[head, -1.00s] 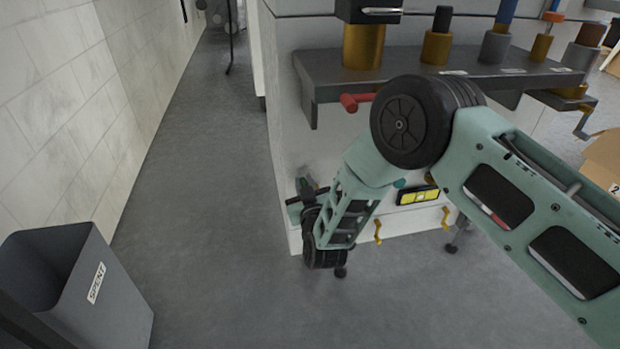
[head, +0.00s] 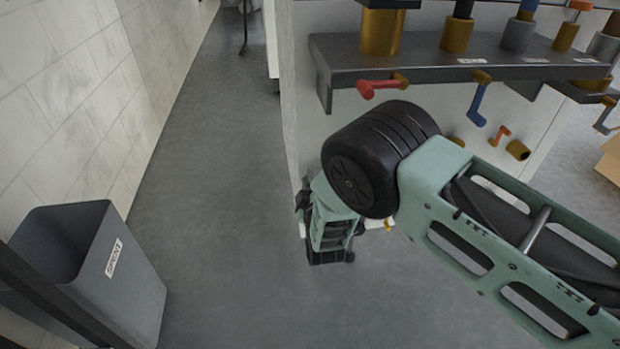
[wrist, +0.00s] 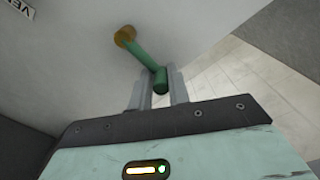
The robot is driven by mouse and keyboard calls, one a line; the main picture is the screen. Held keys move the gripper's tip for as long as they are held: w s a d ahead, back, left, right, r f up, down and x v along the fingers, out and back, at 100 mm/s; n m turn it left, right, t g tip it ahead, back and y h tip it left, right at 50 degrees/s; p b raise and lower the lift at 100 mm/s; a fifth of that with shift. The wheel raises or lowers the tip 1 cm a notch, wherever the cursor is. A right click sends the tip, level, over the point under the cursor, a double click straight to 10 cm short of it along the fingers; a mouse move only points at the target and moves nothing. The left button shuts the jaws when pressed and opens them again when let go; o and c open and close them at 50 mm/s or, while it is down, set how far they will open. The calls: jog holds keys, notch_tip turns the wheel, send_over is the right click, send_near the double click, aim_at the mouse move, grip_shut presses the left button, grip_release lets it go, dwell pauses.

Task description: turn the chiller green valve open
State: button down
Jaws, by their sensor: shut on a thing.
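The green valve (wrist: 146,58) shows in the wrist view as a green lever with a brass hub on a pale wall panel. The lever runs from the hub down and right to a grip end between my fingers. My gripper (wrist: 158,88) is shut on that grip end, one grey finger on each side. In the head view my arm hides the green valve and most of my gripper, low at the left corner of the white cabinet (head: 308,95).
A red lever (head: 380,88) and a blue lever (head: 478,103) hang under the grey shelf (head: 440,65), above my arm. A grey bin (head: 135,275) stands at the lower left. The floor between the tiled wall and the cabinet is clear.

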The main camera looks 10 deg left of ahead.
jog(key=shift+s+d+f+n, duration=0.1)
jog(key=shift+d+f+n, duration=0.1)
jog(key=shift+f+n, duration=0.25)
jog(key=c, duration=1.4)
grip_release()
jog(key=shift+f, duration=0.1)
jog(key=shift+a+r, duration=0.1)
jog(key=shift+r, duration=0.1)
jog(key=shift+s, duration=0.15)
jog(key=p+v, duration=0.4)
jog(key=v, duration=1.3)
jog(key=shift+p, duration=0.4)
jog(key=shift+r, duration=0.1)
